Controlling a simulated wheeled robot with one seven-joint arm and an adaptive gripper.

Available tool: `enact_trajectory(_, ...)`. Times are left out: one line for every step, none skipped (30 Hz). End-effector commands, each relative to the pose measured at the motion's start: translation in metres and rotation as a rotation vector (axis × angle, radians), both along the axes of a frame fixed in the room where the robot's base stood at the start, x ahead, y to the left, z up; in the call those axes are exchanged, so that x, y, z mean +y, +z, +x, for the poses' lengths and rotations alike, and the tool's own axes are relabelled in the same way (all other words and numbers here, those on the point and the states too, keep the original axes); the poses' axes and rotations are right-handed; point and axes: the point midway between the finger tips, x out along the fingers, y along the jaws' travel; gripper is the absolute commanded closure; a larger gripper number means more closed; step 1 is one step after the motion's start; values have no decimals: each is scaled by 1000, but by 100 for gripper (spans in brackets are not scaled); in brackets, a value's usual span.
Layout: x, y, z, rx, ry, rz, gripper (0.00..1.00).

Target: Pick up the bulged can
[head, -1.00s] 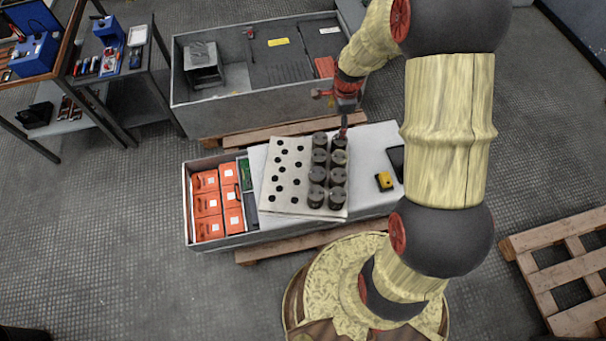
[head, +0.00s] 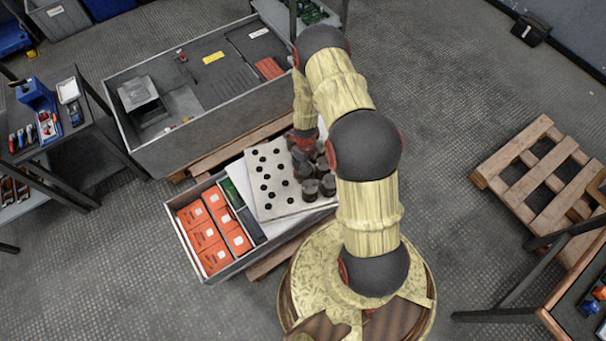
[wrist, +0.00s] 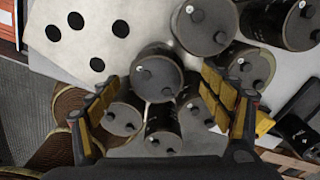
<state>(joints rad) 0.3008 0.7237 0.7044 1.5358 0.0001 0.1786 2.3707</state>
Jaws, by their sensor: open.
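Several dark cylindrical cans with grey tops stand close together on a perforated white board (head: 264,205) in the head view, partly hidden by my arm. One near can (head: 309,190) shows clearly. My gripper (head: 303,140) is low at the far end of the group. In the wrist view my gripper (wrist: 162,80) is open, with yellow-padded fingers. A can (wrist: 157,73) lies between the fingertips in the picture, with two other cans (wrist: 122,118) (wrist: 162,135) just below it. Contact is not clear. I cannot tell which can is bulged.
Orange boxes (head: 204,237) fill the left end of the bench tray. A large grey crate (head: 150,155) stands behind. More cans (wrist: 207,25) crowd the top and right of the wrist view. A wooden pallet (head: 540,170) lies right. The board's left half holds only empty holes.

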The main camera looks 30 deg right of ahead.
Motion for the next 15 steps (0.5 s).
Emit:
enact_trajectory(0,-4,0,0,1,0,20)
enact_trajectory(1,-5,0,0,1,0,20)
enact_trajectory(1,-9,-1,0,1,0,20)
enact_trajectory(2,-13,-1,1,1,0,20)
enact_trajectory(2,-17,-2,1,1,0,20)
enact_trajectory(3,-23,-3,1,2,0,20)
enact_trajectory(3,-28,-3,1,2,0,20)
enact_trajectory(4,-32,-3,1,2,0,20)
enact_trajectory(4,-38,-3,0,2,0,20)
enact_trajectory(4,-42,-3,0,2,0,20)
enact_trajectory(4,-46,-3,0,2,0,20)
enact_trajectory(4,-49,-3,0,2,0,20)
enact_trajectory(4,-50,-2,0,2,0,20)
enact_trajectory(4,-51,-2,0,2,0,20)
enact_trajectory(4,-51,-2,-1,2,0,20)
